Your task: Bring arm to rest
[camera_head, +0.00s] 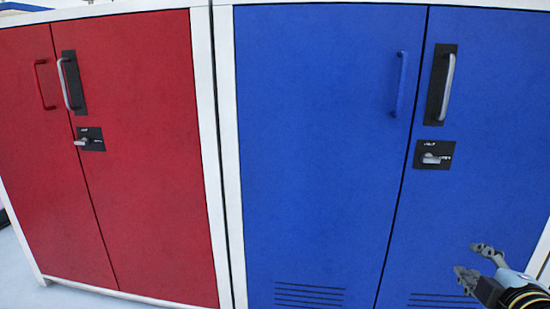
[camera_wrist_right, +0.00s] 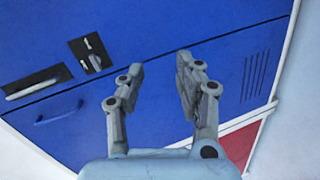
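My right gripper (camera_head: 474,263) is at the lower right of the head view, in front of the blue cabinet's right door. In the right wrist view its two fingers (camera_wrist_right: 157,80) stand apart with nothing between them. The blue cabinet (camera_head: 320,140) has two closed doors, a blue handle (camera_head: 399,84), a silver handle on a black plate (camera_head: 440,86) and a latch lever (camera_head: 433,158). The handle and latch also show at the upper left of the wrist view. The gripper looks clear of both. My left gripper is not in view.
A red cabinet (camera_head: 145,150) with closed doors, two handles and a latch (camera_head: 88,140) stands directly left of the blue one. Both have white frames. The pale floor (camera_head: 20,275) shows at the lower left. Vent slots (camera_head: 309,294) mark the blue doors' bottoms.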

